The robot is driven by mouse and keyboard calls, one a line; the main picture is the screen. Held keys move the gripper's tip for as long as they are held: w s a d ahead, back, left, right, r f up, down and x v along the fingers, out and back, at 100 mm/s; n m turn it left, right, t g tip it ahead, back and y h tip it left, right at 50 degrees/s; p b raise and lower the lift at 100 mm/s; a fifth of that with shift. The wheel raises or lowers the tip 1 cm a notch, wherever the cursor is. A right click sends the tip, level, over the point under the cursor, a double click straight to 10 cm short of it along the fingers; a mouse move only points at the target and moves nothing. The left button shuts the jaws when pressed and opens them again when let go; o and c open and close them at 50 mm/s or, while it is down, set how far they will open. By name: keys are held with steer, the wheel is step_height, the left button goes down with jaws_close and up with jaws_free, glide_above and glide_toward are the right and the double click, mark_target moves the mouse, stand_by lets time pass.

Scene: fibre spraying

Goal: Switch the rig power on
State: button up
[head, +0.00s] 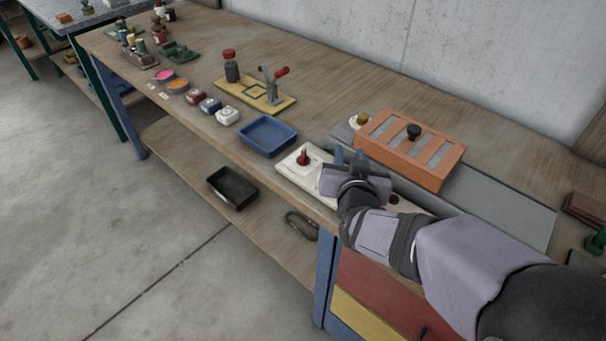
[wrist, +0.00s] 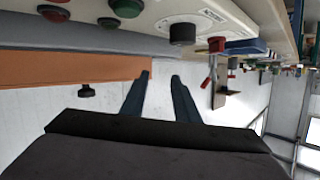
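A cream control panel (head: 297,176) lies along the bench's front edge. A red upright control (head: 303,157) stands near its left end, and a dark red button (head: 393,198) shows right of my wrist. In the wrist view the panel carries a green button (wrist: 126,8), a red button (wrist: 53,13) and a black knob (wrist: 183,33) beside a label too small to read. I cannot tell which control is the rig power. My gripper (head: 350,154) is above the panel, right of the red upright control. Its blue fingers (wrist: 158,76) are apart with nothing between them. My wrist hides the panel's middle.
An orange slotted box (head: 410,148) with a black knob sits on a grey plate behind my gripper. A blue tray (head: 267,136) lies left of the panel. A yellow board (head: 255,96) holds a red-handled clamp and red-capped jar. Bare bench lies behind these.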

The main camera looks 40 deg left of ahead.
mark_target(302, 158)
steer(key=s+a+f+t+b, duration=0.1)
steer(key=s+a+f, duration=0.1)
steer(key=s, duration=0.1)
steer(key=s+a+f+t+y+b, duration=0.1)
steer(key=s+a+b, duration=0.1)
steer(key=s+a+f+n+t+b, duration=0.1)
steer(key=s+a+f+b, duration=0.1)
steer(key=s, duration=0.1)
steer(key=shift+s+a+f, duration=0.3)
steer(key=shift+a+f, duration=0.05)
steer(key=shift+a, duration=0.05)
steer(key=shift+s+t, duration=0.3)
steer(key=shift+s, duration=0.05)
steer(key=shift+p+x, duration=0.3)
steer(key=shift+x, duration=3.4)
steer(key=shift+r, duration=0.15)
steer(key=shift+a, duration=0.1)
jaws_close()
